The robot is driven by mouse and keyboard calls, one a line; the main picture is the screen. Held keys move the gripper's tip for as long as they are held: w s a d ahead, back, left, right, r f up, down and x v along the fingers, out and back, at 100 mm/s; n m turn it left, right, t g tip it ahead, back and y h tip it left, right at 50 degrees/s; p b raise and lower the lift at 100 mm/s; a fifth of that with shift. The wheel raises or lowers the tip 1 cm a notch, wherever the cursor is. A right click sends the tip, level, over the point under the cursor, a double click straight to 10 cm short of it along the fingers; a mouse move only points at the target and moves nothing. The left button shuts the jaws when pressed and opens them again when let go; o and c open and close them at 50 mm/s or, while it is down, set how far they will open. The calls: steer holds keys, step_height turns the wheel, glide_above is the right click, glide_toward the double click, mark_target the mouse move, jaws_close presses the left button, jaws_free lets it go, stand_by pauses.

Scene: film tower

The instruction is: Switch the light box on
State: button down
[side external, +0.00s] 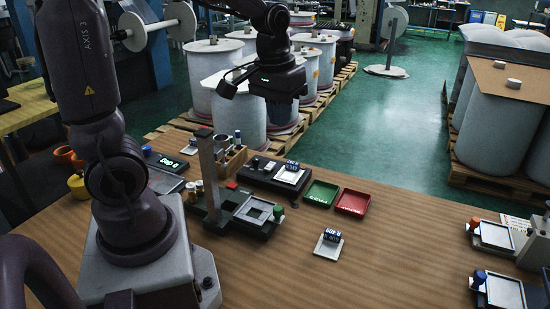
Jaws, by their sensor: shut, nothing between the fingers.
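My gripper (280,98) hangs above the back of the wooden table, pointing down and empty. Its fingertips are small and dark here, but it appears shut. It is well above the table and touches nothing. In front and to the left, a dark base with a grey post (207,172) holds a pale framed panel (258,210). I cannot tell for certain which panel is the light box, or make out its switch.
A green tray (322,194) and a red tray (353,202) lie right of the dark box. Two panel units (495,235) (504,291) sit at the right edge. The table's centre right is clear.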

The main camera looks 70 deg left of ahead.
steer(key=w+a+f+n+g, duration=0.2)
steer(key=w+a+f+n, duration=0.25)
steer(key=a, duration=0.35)
steer(key=n+g+y, duration=0.2)
steer(key=n, duration=1.2)
glide_above(273, 165)
steer(key=w+d, duration=0.2)
step_height(273, 165, down, 6)
steer(key=shift+w+a+n, duration=0.2)
steer(key=shift+n, duration=1.05)
steer(key=shift+t, duration=0.3)
steer(key=x, duration=1.2)
steer(key=shift+w+d+f, duration=0.1)
steer(key=shift+d+f, duration=0.05)
steer(key=shift+d, duration=0.1)
steer(key=shift+s+d+r, duration=0.4)
steer(key=shift+s+d, duration=0.05)
steer(key=shift+s, duration=0.05)
